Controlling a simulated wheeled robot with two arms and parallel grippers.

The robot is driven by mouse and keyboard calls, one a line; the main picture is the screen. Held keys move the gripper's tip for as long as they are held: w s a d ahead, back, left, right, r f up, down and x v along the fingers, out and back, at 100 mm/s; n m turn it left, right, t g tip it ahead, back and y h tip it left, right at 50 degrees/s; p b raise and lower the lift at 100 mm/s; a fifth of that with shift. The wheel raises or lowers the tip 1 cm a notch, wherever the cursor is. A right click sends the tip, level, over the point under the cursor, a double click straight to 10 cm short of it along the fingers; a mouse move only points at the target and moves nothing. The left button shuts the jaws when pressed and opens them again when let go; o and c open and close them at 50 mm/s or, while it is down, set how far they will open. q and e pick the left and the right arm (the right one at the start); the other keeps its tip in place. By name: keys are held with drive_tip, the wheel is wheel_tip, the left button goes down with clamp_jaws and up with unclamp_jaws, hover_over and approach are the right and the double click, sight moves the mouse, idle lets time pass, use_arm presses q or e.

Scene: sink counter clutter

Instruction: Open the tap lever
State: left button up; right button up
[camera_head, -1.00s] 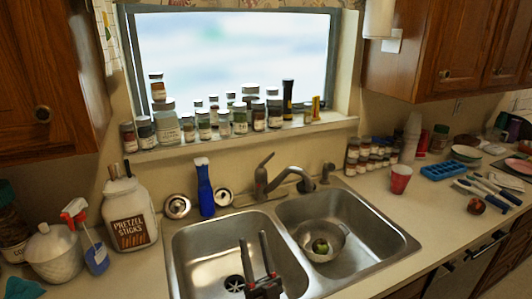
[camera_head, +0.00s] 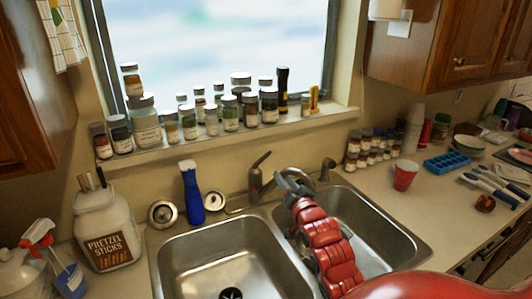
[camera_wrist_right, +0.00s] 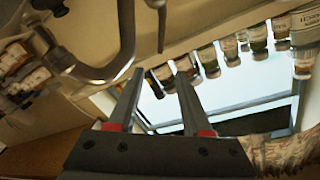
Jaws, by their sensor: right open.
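The metal tap (camera_head: 256,185) stands behind the double sink, its lever (camera_head: 262,160) sticking up and to the right. The curved spout (camera_head: 306,177) is partly hidden by my right gripper (camera_head: 279,182). That gripper is open and empty, just in front of the tap and apparently close to the spout. In the right wrist view, which looks upside down, the open fingers (camera_wrist_right: 160,78) have nothing between them. The spout (camera_wrist_right: 110,70) curves at their left, and a thin rod, likely the lever (camera_wrist_right: 162,25), shows above the gap. My left gripper is out of view.
The sink (camera_head: 215,262) lies in front, its right basin partly covered by my red arm. A blue bottle (camera_head: 192,195) and a pretzel jar (camera_head: 104,232) stand left of the tap. Jars line the window sill (camera_head: 150,155) behind. A red cup (camera_head: 404,176) stands at the right.

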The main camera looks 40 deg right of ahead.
sight(269, 155)
drive_tip(key=p+x, duration=0.3)
drive_tip(key=x, duration=1.2)
drive_tip(key=shift+w+d, duration=0.15)
drive_tip(key=shift+d, duration=0.05)
drive_tip(key=shift+w+d, duration=0.15)
drive_tip(key=shift+w, duration=0.25)
clamp_jaws()
idle(0.6)
